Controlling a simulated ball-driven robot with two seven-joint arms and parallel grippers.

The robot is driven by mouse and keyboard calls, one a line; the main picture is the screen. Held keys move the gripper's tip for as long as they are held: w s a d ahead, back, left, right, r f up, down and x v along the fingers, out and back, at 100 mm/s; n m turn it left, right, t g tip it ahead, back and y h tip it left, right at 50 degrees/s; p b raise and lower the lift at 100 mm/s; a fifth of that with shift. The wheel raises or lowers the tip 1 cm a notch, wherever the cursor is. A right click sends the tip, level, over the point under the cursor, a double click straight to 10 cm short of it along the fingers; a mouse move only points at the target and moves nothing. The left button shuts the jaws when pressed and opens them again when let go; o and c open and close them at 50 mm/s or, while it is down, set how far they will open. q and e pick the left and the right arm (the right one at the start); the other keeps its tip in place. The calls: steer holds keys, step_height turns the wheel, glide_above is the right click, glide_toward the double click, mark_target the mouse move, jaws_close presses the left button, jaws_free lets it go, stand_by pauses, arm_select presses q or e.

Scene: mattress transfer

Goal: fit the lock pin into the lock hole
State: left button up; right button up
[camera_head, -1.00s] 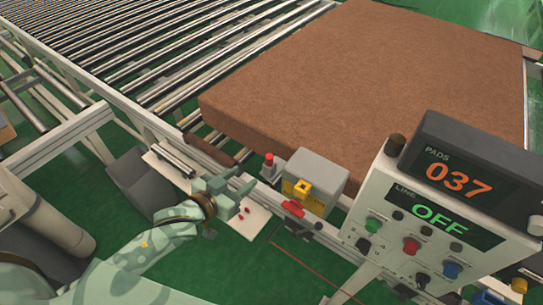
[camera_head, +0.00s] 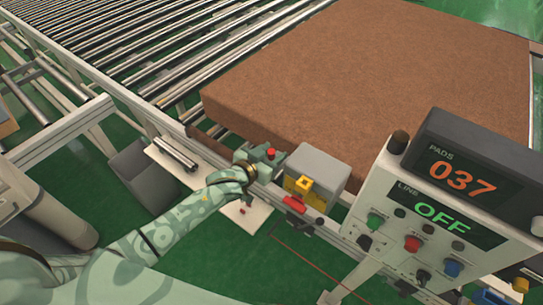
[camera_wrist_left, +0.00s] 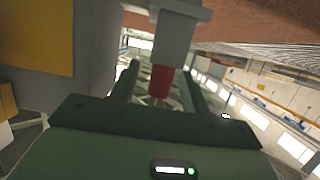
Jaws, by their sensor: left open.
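A small grey post with a red top (camera_head: 270,152), which may be the lock pin, stands at the conveyor's near edge. My left gripper (camera_head: 265,155) is at this post. In the left wrist view, the open fingers (camera_wrist_left: 160,78) show on either side of the red top (camera_wrist_left: 160,84), with room beside it; I cannot tell any contact. A grey box (camera_head: 318,167) stands just right of the gripper. It has a yellow front with a yellow block (camera_head: 304,184). A red piece (camera_head: 293,203) sits below it. I cannot make out the lock hole. My right gripper is out of view.
A large brown mattress (camera_head: 370,75) lies on the rollers behind. A control panel reading 037 and OFF (camera_head: 430,215) stands at the right. A white shelf (camera_head: 250,220) with small red bits is below my left wrist. A grey bin (camera_head: 145,178) stands left.

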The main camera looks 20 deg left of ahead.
arm_select(q)
steer(key=shift+s, duration=0.15)
steer(key=c, duration=0.7)
jaws_close()
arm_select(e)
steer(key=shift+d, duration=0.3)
